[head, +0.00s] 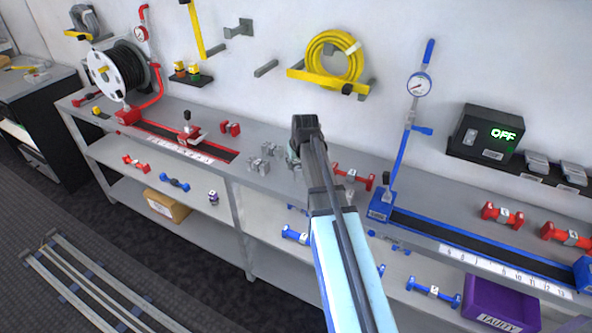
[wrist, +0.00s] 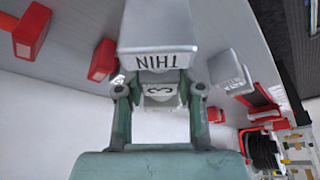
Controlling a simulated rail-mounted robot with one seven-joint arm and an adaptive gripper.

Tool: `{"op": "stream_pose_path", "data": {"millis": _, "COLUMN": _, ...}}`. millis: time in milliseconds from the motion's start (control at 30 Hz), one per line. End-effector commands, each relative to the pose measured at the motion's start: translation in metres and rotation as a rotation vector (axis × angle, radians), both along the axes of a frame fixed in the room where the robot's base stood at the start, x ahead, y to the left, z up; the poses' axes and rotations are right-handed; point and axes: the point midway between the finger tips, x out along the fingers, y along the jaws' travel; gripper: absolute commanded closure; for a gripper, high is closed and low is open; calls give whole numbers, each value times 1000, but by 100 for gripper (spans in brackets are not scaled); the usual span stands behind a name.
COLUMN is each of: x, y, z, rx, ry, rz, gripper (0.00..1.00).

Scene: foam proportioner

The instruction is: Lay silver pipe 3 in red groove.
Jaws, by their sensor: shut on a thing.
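My gripper (wrist: 159,100) has its fingers closed on both sides of a silver piece marked 3, silver pipe 3 (wrist: 158,92). In the head view my gripper (head: 293,156) is mostly hidden behind my wrist, above the bench near other silver pieces (head: 262,160). I cannot tell whether the held pipe touches the bench. The red groove (head: 222,153) is a dark slot with a white ruler strip, left of my gripper.
A red clamp (head: 188,136) stands at the groove, with a red pipe (head: 230,128) behind it. A hose reel (head: 118,72) is at its left end. Another red pipe (head: 352,176) lies right of my gripper. The blue groove (head: 480,242) runs along the bench at right.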

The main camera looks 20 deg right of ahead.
Motion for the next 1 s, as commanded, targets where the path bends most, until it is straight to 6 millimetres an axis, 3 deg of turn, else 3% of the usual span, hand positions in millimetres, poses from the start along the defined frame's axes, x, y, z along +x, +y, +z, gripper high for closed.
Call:
{"op": "stream_pose_path", "data": {"millis": 167, "x": 0, "y": 0, "z": -7, "rx": 0, "ry": -1, "rz": 0, "gripper": 100}}
{"op": "stream_pose_path", "data": {"millis": 500, "x": 0, "y": 0, "z": -40, "rx": 0, "ry": 0, "rz": 0, "gripper": 100}}
{"op": "stream_pose_path", "data": {"millis": 900, "x": 0, "y": 0, "z": -45, "rx": 0, "ry": -1, "rz": 0, "gripper": 100}}
{"op": "stream_pose_path", "data": {"millis": 933, "x": 0, "y": 0, "z": -44, "rx": 0, "ry": -1, "rz": 0, "gripper": 56}}
{"op": "stream_pose_path", "data": {"millis": 1000, "x": 0, "y": 0, "z": -44, "rx": 0, "ry": -1, "rz": 0, "gripper": 38}}
